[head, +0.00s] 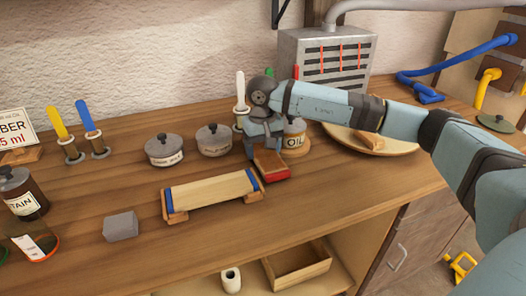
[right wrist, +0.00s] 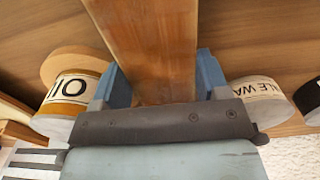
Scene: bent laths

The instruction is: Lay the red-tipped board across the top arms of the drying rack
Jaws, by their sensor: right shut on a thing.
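The red-tipped board (head: 270,165) is foreshortened in the head view, its red end towards me. My right gripper (head: 264,147) is shut on it, and the board hangs close to the right end of the rack; I cannot tell whether they touch. In the right wrist view the plain wood of the board (right wrist: 150,50) runs between the two blue fingers of the right gripper (right wrist: 160,85). The low wooden drying rack (head: 176,217) stands on the bench, with a blue-tipped board (head: 212,190) lying across it. My left gripper is not in view.
Two lidded grey pots (head: 164,151) stand behind the rack. The OIL jar (head: 294,138) is just right of the gripper. A grey block (head: 120,226) lies left of the rack. A round wooden tray (head: 400,146) with a block is at right. The bench front is mostly clear.

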